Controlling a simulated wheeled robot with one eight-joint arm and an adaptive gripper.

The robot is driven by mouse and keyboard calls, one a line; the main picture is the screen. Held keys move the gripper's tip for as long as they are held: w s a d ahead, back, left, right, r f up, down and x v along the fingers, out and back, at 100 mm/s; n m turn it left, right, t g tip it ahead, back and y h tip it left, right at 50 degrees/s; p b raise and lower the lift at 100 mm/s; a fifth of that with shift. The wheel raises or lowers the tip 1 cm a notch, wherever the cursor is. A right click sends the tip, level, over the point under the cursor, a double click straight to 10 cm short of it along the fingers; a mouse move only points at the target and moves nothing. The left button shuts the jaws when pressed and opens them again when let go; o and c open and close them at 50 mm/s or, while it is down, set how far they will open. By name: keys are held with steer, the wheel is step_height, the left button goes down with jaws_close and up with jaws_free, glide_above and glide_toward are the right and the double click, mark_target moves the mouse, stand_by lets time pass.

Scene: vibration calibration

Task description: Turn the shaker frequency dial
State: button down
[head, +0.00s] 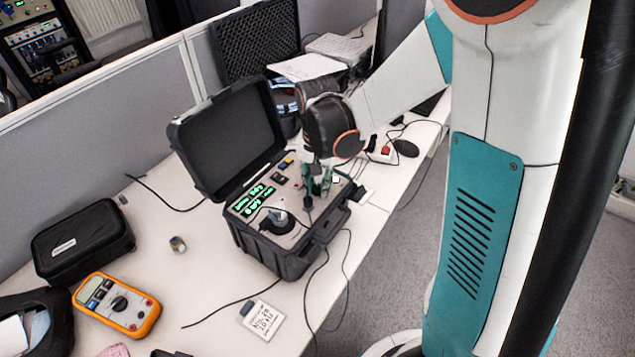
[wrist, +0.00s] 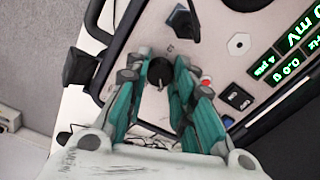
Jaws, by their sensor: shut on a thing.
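The shaker case (head: 285,258) is an open black case with its lid up, standing on the white desk. Its panel, display and a shaker post (head: 280,215) show in the head view. In the wrist view a round black dial (wrist: 160,71) with a pale pointer mark sits on the light panel between my fingertips. My gripper (wrist: 160,75) has its green fingers closed around the dial's sides.
The green-lit display (wrist: 290,55) and a red button (wrist: 206,82) are near the dial. Cables run over the desk's front edge.

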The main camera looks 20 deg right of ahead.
mark_target(318, 187)
steer(key=m, duration=0.4)
steer(key=shift+m, duration=2.8)
steer(key=c, duration=1.3)
jaws_free()
steer(key=shift+c, duration=0.2)
steer(key=shift+r, duration=0.1)
step_height(318, 187, up, 12)
